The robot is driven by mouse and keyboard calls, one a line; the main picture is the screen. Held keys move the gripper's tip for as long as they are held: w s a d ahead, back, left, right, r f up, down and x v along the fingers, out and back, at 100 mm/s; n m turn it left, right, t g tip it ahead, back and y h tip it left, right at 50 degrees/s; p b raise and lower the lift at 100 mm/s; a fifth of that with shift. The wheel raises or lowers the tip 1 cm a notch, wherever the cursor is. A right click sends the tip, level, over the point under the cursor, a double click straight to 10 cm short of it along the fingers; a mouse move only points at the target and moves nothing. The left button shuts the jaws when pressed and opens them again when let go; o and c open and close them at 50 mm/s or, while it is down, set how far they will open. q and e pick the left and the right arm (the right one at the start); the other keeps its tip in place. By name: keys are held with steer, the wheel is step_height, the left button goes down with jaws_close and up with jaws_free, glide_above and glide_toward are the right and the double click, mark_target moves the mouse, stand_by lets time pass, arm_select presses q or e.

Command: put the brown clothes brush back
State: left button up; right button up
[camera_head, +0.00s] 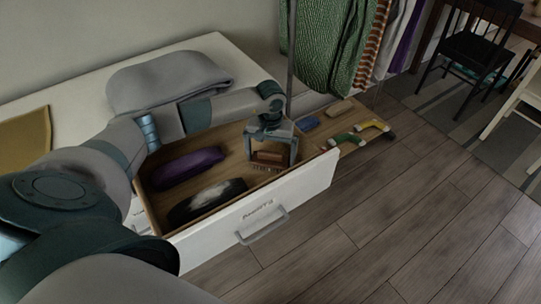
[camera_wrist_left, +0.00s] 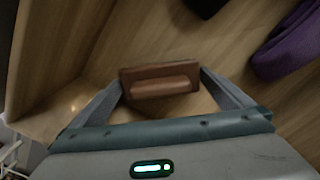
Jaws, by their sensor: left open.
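The brown clothes brush (camera_head: 268,158) lies in the right-hand part of the open drawer (camera_head: 262,219). In the left wrist view the brush (camera_wrist_left: 160,80) shows as a brown block with a rounded bar along it. My left gripper (camera_head: 271,161) reaches down into the drawer, open, with one finger on each side of the brush. In the left wrist view the fingertips are very close to the brush's ends; I cannot tell whether they touch. My right gripper is not in view.
A purple case (camera_head: 187,167) and a black item with a white patch (camera_head: 207,201) lie left in the drawer. Blue (camera_head: 309,123), tan (camera_head: 340,108) and green-yellow (camera_head: 348,138) items lie right of it. Grey folded cloth (camera_head: 165,80) lies on the white top. Green fabric (camera_head: 325,45) hangs behind.

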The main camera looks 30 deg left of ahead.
mark_target(270, 152)
arm_select(q)
step_height(270, 152, up, 6)
steer(key=shift+b, duration=0.3)
step_height(270, 152, up, 6)
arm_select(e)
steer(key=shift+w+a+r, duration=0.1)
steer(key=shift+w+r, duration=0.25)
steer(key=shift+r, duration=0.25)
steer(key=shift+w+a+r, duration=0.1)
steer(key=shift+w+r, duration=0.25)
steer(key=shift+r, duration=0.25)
arm_select(q)
steer(key=shift+d, duration=0.1)
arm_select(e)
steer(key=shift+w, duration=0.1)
